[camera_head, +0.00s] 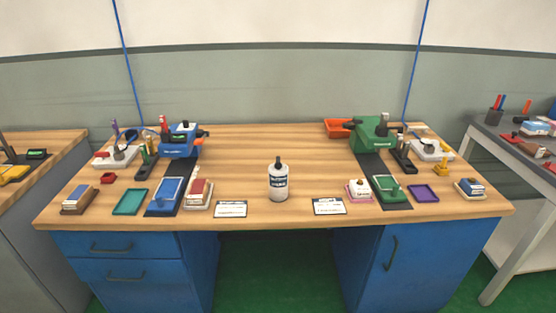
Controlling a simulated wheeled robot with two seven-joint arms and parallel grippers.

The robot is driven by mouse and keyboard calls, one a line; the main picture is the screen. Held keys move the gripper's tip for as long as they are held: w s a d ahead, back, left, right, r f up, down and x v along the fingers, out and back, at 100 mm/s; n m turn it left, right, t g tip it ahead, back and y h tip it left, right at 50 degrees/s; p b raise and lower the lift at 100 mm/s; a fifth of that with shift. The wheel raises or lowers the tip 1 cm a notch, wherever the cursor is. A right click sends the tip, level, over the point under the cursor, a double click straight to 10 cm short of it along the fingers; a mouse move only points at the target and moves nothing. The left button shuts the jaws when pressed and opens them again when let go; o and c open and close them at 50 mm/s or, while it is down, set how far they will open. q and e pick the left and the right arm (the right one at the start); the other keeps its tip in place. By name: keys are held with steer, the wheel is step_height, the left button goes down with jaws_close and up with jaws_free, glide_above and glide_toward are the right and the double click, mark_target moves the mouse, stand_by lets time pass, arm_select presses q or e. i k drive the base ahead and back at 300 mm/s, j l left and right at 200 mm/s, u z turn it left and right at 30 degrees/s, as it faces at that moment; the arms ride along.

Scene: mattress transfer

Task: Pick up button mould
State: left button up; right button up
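Neither of my grippers shows in the head view. I cannot tell for sure which thing is the button mould. Small block-like things lie along the front of the wooden workbench (270,150). At the left are a blue-topped block on a brown base (78,199) and a red-and-white block (198,194). At the right are a small white piece on a pink base (360,190) and a blue-and-white block on a dark base (470,188). A blue machine (180,141) and a green machine (376,136) stand farther back. All of these are too small to read.
A white bottle (278,183) stands upright at the front middle, with a card on each side (231,209) (329,206). Empty trays, teal (131,202) and purple (423,193), lie near the front. An orange bin (338,128) is at the back. The bench middle behind the bottle is clear.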

mark_target(278, 180)
steer(key=i, duration=0.55)
steer(key=i+l, duration=0.15)
steer(key=i, duration=0.35)
steer(key=k+j, duration=0.25)
steer(key=i+l, duration=0.25)
steer(key=i, duration=0.2)
steer(key=u, duration=0.05)
